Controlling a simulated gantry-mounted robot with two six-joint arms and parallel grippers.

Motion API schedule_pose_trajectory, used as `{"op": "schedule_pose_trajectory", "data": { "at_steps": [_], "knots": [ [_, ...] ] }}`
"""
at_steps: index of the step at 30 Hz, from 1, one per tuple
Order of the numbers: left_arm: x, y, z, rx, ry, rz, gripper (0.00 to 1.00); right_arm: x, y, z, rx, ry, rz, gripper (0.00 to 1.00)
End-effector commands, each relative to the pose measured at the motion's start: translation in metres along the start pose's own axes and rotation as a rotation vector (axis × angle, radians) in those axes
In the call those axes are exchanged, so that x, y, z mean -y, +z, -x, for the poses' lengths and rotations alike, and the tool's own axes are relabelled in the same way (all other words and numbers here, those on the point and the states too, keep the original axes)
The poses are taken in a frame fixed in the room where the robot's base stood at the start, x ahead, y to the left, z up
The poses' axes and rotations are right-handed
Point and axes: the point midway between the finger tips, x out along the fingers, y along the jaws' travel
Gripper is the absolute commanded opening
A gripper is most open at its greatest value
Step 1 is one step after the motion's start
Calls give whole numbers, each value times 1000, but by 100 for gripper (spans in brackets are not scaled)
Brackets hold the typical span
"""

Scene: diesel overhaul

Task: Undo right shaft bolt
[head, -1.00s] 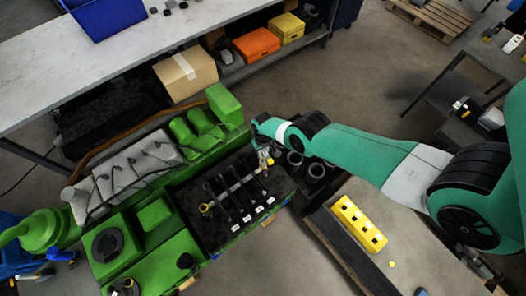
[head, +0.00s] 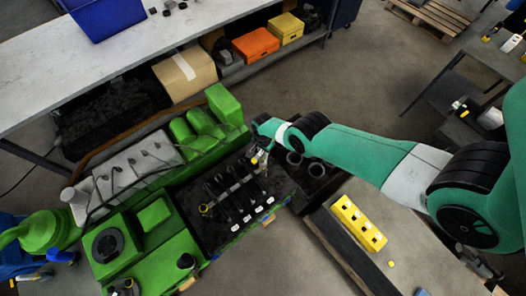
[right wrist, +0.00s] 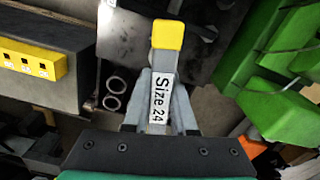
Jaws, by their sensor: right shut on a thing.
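My right gripper (head: 261,151) is above the far right end of a grey shaft on the black engine deck (head: 190,203). In the right wrist view its fingers (right wrist: 160,118) are shut on a grey tool (right wrist: 163,70) labelled "Size 24" with a yellow end. A small yellow spot (head: 254,161) shows at the gripper in the head view. A yellow-topped part (head: 205,208) sits at the shaft's left end. Several dark rods with white labels lie across the deck. The right shaft bolt is hidden or too small to make out. My left gripper is out of view.
The green engine (head: 155,215) stands left of my right gripper. A yellow block with holes (head: 358,224) lies on a bench to the right. Dark ring-shaped parts (head: 296,160) stand just right of the deck. A cardboard box (head: 186,75) is on the shelf behind.

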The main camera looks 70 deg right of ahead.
Motion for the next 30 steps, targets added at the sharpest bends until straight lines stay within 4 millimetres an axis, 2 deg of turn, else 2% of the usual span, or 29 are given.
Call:
{"op": "schedule_pose_trajectory", "data": {
  "at_steps": [18, 30],
  "knots": [
    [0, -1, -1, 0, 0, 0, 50, -1, 0, 0, 0, 0, -713, 0],
    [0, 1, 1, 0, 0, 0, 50, 1, 0, -1, 0, -1, -751, 0]
  ]
}}
